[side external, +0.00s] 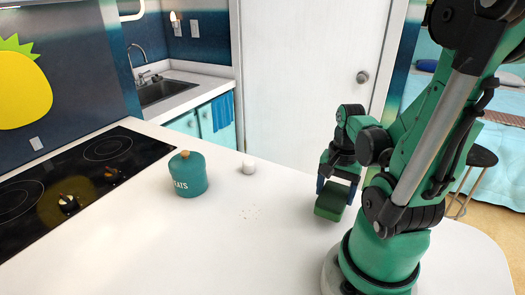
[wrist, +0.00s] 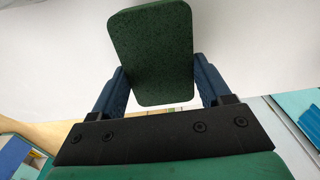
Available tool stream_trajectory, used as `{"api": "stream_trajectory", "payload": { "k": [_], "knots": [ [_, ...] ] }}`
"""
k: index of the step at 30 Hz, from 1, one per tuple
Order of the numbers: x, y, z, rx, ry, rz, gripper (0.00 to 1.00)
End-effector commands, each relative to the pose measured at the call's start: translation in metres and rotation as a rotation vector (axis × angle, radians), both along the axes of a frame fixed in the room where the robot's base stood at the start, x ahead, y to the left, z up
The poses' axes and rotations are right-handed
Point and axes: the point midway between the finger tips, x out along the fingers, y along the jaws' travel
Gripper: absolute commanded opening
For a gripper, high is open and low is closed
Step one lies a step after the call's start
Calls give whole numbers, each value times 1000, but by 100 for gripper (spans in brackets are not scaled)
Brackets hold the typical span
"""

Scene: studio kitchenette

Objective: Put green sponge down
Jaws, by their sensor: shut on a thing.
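The green sponge (side external: 329,207) is held by my gripper (side external: 336,190) at the right part of the white counter in the side view. In the wrist view the green sponge (wrist: 152,52) is a dark green block with rounded corners. The two blue fingers of my gripper (wrist: 160,85) close on its left and right sides. The sponge is low over the counter. I cannot tell whether it touches the surface.
On the white counter (side external: 270,230) stand a teal lidded canister (side external: 187,176) and a small white round object (side external: 249,167). Some crumbs (side external: 250,213) lie left of my gripper. A black cooktop (side external: 60,190) is at the left. The front middle of the counter is clear.

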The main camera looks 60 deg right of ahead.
Motion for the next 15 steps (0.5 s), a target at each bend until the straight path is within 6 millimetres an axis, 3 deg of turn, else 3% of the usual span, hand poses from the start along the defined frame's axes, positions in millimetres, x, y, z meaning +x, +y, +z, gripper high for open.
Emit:
{"api": "stream_trajectory", "payload": {
  "k": [7,15],
  "knots": [
    [0,0,-18,0,0,0,22],
    [-1,1,-22,0,0,0,22]
  ]
}}
